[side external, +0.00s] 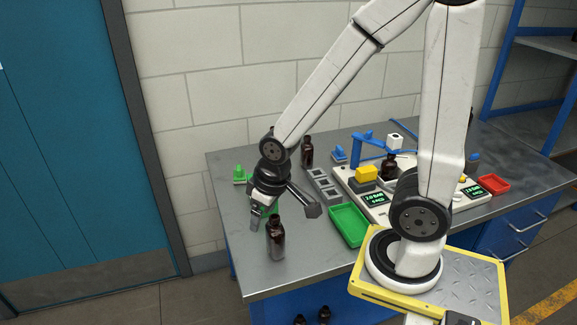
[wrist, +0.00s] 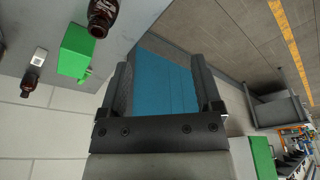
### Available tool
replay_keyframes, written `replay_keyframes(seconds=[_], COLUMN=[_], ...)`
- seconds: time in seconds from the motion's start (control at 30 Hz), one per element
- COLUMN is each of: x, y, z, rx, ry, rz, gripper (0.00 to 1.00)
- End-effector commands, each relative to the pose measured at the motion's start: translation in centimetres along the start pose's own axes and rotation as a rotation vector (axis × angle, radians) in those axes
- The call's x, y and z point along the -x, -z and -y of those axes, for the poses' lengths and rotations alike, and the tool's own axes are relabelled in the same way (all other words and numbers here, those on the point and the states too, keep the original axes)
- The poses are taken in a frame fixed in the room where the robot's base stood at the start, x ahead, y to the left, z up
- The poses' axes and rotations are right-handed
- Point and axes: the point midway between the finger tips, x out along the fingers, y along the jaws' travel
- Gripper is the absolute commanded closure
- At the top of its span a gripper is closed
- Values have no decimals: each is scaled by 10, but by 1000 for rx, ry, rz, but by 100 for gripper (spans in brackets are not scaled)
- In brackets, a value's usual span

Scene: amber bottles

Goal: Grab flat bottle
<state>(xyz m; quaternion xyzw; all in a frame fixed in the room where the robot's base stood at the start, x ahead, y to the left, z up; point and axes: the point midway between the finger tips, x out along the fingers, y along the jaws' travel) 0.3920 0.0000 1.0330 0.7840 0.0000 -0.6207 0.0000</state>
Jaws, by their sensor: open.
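Amber bottles show at upper left there, one at the top edge (wrist: 103,17) and one at the left (wrist: 31,80), both outside the fingers. No bottle lying on its side is clearly visible on the table.
Other amber bottles stand at the back (side external: 307,152) and on the white machine (side external: 389,167). A green tray (side external: 349,226), a grey slotted rack (side external: 323,184) and a red tray (side external: 494,185) are to the right.

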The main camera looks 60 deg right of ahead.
Motion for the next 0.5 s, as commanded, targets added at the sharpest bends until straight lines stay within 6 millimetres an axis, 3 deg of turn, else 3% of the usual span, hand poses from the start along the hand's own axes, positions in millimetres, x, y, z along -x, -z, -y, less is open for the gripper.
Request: replay_keyframes(seconds=[0.27,0.5], x=[-4,-21], y=[13,61], z=[-7,-44], rx=[-34,-172], ry=[-1,-20], rz=[-26,-140], gripper=[17,17])
